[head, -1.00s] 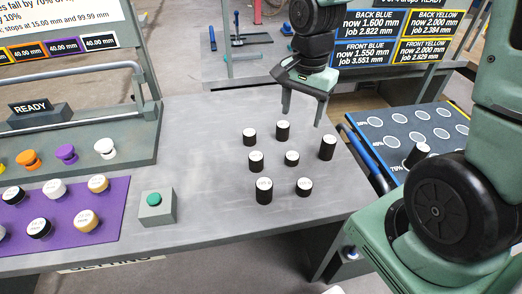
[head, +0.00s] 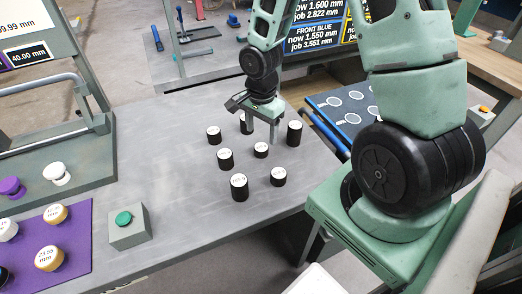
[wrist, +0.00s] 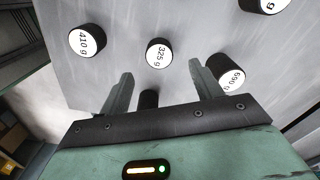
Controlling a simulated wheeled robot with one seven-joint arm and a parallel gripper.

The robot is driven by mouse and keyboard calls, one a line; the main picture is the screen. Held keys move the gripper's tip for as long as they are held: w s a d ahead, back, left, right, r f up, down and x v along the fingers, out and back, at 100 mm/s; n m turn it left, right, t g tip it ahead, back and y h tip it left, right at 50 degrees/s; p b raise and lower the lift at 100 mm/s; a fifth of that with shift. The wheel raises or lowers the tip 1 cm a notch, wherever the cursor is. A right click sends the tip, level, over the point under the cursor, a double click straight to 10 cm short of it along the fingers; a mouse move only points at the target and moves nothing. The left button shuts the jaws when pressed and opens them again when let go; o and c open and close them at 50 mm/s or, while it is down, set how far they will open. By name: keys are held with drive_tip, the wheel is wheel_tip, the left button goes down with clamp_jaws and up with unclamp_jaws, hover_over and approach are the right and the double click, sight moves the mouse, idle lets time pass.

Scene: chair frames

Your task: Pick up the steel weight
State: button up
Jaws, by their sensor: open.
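Several black cylindrical weights with white labelled tops stand upright on the grey table (head: 180,185). The task names one steel weight; I cannot tell which it is. My gripper (head: 262,130) is open and points down at the back of the group, partly covering a back weight (head: 242,128). In the wrist view my two fingers (wrist: 160,72) are apart. A weight labelled 325 g (wrist: 158,54) stands beyond them, one labelled 410 g (wrist: 88,40) to the left, and one apparently 690 g (wrist: 231,73) just right of the right finger. A dark weight (wrist: 149,98) shows between the fingers, mostly hidden by my gripper body.
A tall weight (head: 294,134) stands right of my gripper. A grey box with a green button (head: 124,220) and a purple mat (head: 80,262) with labelled pieces lie left. A blue board with white circles (head: 345,108) is at right. The table between box and weights is clear.

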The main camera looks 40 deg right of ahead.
sight(261, 147)
drive_tip(key=shift+f, duration=2.75)
drive_tip(key=c, duration=1.3)
